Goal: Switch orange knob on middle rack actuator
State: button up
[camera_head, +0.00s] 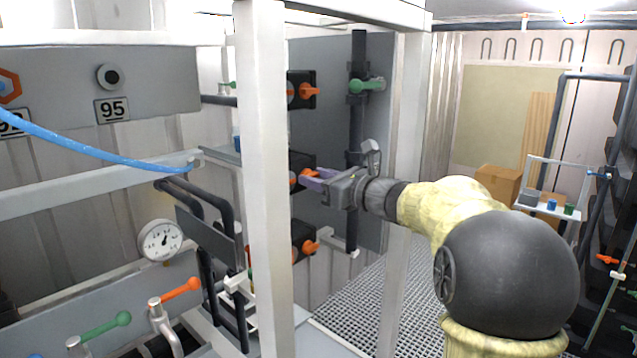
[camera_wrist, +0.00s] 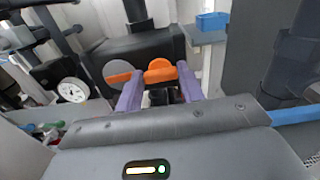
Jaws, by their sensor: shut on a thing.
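Three black actuators with orange knobs stand one above another on the grey rack panel. The middle actuator (camera_head: 301,160) has an orange knob (camera_head: 294,180), partly hidden by the white post and my gripper. My gripper (camera_head: 312,178) reaches in from the right with purple fingers, at the middle knob. In the wrist view, the fingers (camera_wrist: 160,88) are on either side of the orange knob (camera_wrist: 160,72), shut on it. A second orange handle on a grey disc (camera_wrist: 118,75) shows just left of it. The upper orange knob (camera_head: 308,91) and lower orange knob (camera_head: 311,247) are clear of my gripper.
A white upright post (camera_head: 262,200) stands left of my gripper, and another post (camera_head: 408,120) stands behind my wrist. A dark vertical pipe (camera_head: 357,130) with a green handle (camera_head: 370,85) runs beside the actuators. A blue box (camera_wrist: 212,21) sits near the actuator.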

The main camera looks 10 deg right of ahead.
jog(key=shift+a+f+n+b, duration=0.1)
jog(key=shift+f+n+b, duration=0.05)
jog(key=shift+n+b, duration=4.2)
jog(key=shift+f+n+b, duration=0.1)
jog(key=shift+n+b, duration=3.15)
jog(key=shift+b, duration=2.05)
jog(key=o, duration=1)
jog(key=shift+s, duration=0.1)
jog(key=shift+r, duration=0.1)
